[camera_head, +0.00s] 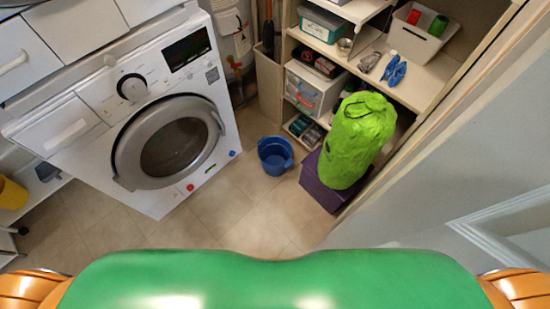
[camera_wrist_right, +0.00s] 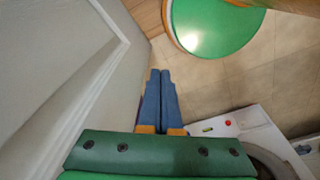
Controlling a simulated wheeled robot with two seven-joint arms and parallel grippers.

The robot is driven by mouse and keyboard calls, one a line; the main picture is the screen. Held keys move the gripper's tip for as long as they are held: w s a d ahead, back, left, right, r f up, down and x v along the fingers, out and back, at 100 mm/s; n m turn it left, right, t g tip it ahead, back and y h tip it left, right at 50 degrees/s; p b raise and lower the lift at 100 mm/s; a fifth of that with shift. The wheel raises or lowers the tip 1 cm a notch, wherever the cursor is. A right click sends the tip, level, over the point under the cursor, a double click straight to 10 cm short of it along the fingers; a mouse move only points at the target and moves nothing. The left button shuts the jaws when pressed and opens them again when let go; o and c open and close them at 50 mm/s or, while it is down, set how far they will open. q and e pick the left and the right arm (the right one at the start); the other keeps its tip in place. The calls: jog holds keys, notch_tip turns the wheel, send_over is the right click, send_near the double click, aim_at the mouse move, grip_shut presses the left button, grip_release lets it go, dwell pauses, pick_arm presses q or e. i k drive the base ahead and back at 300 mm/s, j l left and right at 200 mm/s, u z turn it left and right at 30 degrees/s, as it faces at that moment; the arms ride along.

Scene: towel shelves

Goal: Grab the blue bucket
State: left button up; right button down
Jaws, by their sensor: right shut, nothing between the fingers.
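The blue bucket (camera_head: 275,156) stands on the tiled floor in the head view, between the washing machine and the shelves. It looks upright and open at the top, and nothing touches it. My right gripper (camera_wrist_right: 161,75) shows in the right wrist view with its two blue fingers together, empty, above the floor. The bucket cannot be made out in the right wrist view. My left gripper is in neither view.
A white washing machine (camera_head: 166,117) stands left of the bucket. A bright green bag (camera_head: 357,140) on a purple box (camera_head: 318,186) stands right of it, before the shelves (camera_head: 420,84). A door (camera_head: 470,170) is at the right. Floor tiles (camera_head: 235,212) in front are clear.

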aim_at(274, 152)
jog(key=i+j+u, duration=0.2)
jog(key=i+u, duration=0.25)
jog(key=i, duration=0.15)
jog(key=i+l+u, duration=0.15)
jog(key=i+u, duration=0.15)
jog(key=i, duration=0.1)
